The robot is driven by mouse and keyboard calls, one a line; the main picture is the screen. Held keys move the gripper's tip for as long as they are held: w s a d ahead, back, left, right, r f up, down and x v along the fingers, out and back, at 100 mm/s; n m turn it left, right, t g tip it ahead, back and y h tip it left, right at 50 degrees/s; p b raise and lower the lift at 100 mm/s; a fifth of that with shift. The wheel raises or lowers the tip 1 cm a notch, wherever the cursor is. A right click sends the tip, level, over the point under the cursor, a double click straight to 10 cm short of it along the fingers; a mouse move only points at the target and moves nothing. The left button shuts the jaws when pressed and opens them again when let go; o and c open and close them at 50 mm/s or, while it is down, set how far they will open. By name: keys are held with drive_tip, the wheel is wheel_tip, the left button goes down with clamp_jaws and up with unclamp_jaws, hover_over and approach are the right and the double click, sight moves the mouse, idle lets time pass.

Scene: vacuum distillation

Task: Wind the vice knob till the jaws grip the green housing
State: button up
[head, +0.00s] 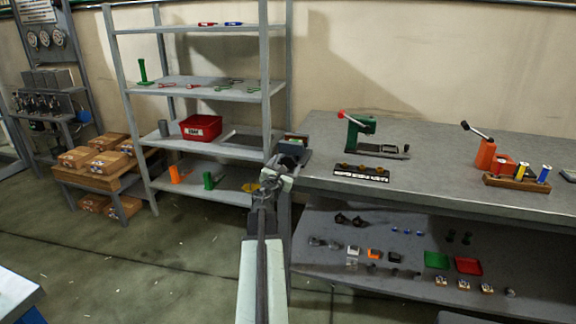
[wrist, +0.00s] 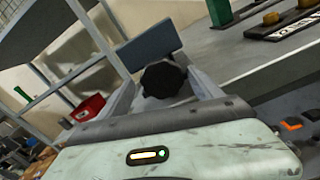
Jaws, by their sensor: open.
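The vice (head: 294,154) is a grey block at the left end of the workbench in the head view. Its blue-grey body (wrist: 148,42) shows at the top of the wrist view. The dark, ribbed round knob (wrist: 163,80) faces the wrist camera. My gripper (wrist: 165,88) is open, with one finger on each side of the knob; I cannot tell whether they touch it. In the head view my gripper (head: 279,172) is at the bench's left front corner, just below the vice. I cannot make out the green housing or the jaw gap clearly.
A green hand press (head: 360,133) and a black strip of small parts (head: 361,171) stand right of the vice. An orange press (head: 485,152) is farther right. Shelving with a red bin (head: 201,127) stands left of the bench. Bare benchtop (head: 435,177) lies between the presses.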

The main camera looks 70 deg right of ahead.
drive_tip(key=s+a, duration=0.1)
drive_tip(key=a, duration=0.5)
drive_tip(key=shift+a, duration=0.4)
drive_tip(key=n, duration=0.3)
drive_tip(key=shift+d, duration=0.15)
drive_tip(key=d, duration=0.7)
drive_tip(key=shift+w+d, duration=0.35)
drive_tip(key=shift+d, duration=0.05)
drive_tip(key=c, duration=1.3)
drive_tip(key=shift+m, duration=1.6)
drive_tip(key=shift+c, duration=0.2)
